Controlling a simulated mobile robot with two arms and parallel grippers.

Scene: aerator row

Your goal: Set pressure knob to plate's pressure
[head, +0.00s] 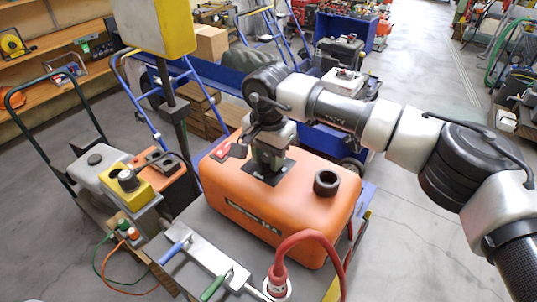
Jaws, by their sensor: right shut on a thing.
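An orange machine (290,218) stands on a grey cart top in the head view. My right gripper (268,160) reaches down onto its top from the right and is shut over a dark square panel (279,176). The pressure knob itself is hidden by the gripper, so its pointer and setting cannot be read. A dark label plate (254,222) is on the machine's front side; its writing is too small to read. My left gripper is not in view.
A red switch panel (222,150) and a black round cap (326,182) flank the gripper. A red hose (310,236) curves up at the front right. A metal bracket with coloured handles (205,262) lies in front. A yellow box on a post (155,25) stands behind left.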

